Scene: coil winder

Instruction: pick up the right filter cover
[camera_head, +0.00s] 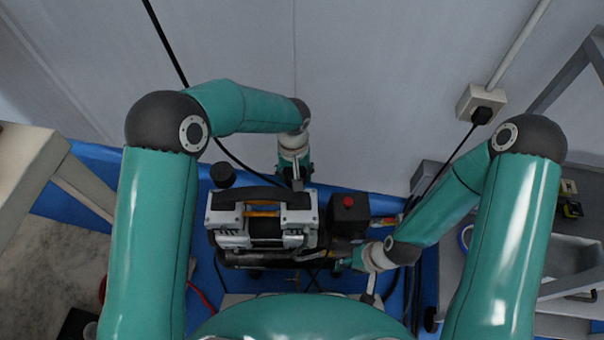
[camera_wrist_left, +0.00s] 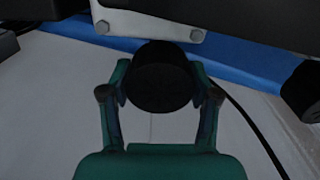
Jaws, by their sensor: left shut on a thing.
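The right filter cover, a black round cap (camera_wrist_left: 160,78), sits between the two fingers of my left gripper (camera_wrist_left: 160,97) in the left wrist view. The fingers are shut on its sides, and the cap lies just below a light metal bracket. In the head view my left gripper (camera_head: 296,170) is at the back right of the compressor, and the cap is hidden or too dark to make out there. Another black round cover (camera_head: 222,174) stands at the compressor's back left; a similar dark round shape is at the right edge of the left wrist view (camera_wrist_left: 303,92). My right gripper (camera_head: 346,264) is at the compressor's front right; its fingers are unclear.
The compressor (camera_head: 262,217) has a black handle and silver heads, with a red knob (camera_head: 348,202) on its right. It stands on a blue surface (camera_head: 205,270). A grey bench (camera_head: 568,258) is at the right, and a black cable (camera_head: 235,157) runs behind.

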